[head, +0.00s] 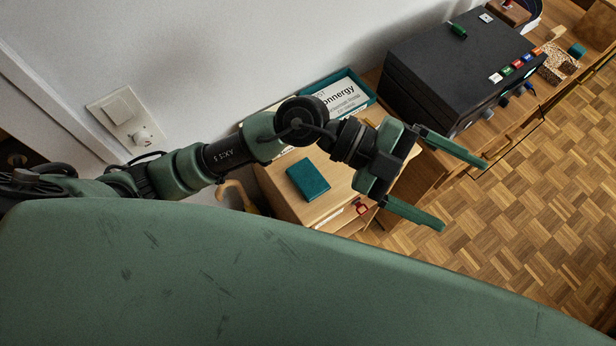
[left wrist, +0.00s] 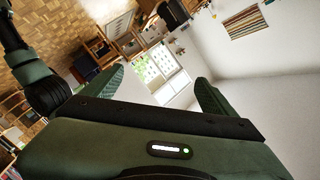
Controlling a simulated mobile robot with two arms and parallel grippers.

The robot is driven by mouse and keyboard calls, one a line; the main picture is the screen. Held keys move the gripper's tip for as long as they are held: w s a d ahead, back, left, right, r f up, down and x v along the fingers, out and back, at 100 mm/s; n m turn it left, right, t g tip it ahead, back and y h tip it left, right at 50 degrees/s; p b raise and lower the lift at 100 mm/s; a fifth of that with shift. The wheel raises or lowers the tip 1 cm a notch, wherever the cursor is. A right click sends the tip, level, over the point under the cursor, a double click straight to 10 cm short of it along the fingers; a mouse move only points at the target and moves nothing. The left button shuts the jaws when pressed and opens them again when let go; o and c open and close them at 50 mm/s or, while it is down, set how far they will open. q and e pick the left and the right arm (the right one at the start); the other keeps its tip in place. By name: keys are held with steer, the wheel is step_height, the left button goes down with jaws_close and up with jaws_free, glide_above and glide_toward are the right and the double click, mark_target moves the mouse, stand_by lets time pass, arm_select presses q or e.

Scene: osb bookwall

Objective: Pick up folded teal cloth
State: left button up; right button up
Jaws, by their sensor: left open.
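The folded teal cloth (head: 308,179) shows in the head view as a small flat teal rectangle on the light wooden top of a low cabinet (head: 287,204). My left gripper (head: 465,197) is open and empty. It is to the right of the cloth, apart from it, with its fingers pointing right, over the floor side of the furniture. My left forearm passes just above the cloth in the picture. The left wrist view shows the open fingers (left wrist: 160,76) against the room; the cloth is not in it. My right gripper is not in view.
A teal-edged tray or box with a printed white card (head: 345,98) lies behind the cloth. A large black box (head: 450,65) with coloured tags stands at the back right. A wall with a socket plate (head: 125,113) is at left. Parquet floor (head: 530,225) is open at right.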

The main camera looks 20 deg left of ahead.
arm_select(q)
step_height(320, 180, down, 8)
steer(key=a+y, duration=0.3)
steer(key=y, duration=0.1)
steer(key=n+t+y, duration=0.2)
steer(key=n+y, duration=0.1)
steer(key=y, duration=0.9)
glide_above(308, 178)
steer(key=d, duration=0.1)
steer(key=f, duration=1)
steer(key=shift+w, duration=0.2)
steer(key=shift+a+f, duration=0.2)
steer(key=shift+a, duration=0.1)
steer(key=shift+f+p, duration=0.45)
steer(key=shift+f, duration=0.45)
steer(key=f, duration=0.1)
steer(key=f+p, duration=0.1)
steer(key=f, duration=0.1)
steer(key=f+p, duration=0.1)
steer(key=shift+s+a+f, duration=0.15)
steer(key=shift+a+f, duration=0.05)
steer(key=shift+a, duration=0.05)
steer(key=shift+f, duration=0.55)
steer(key=c, duration=1.5)
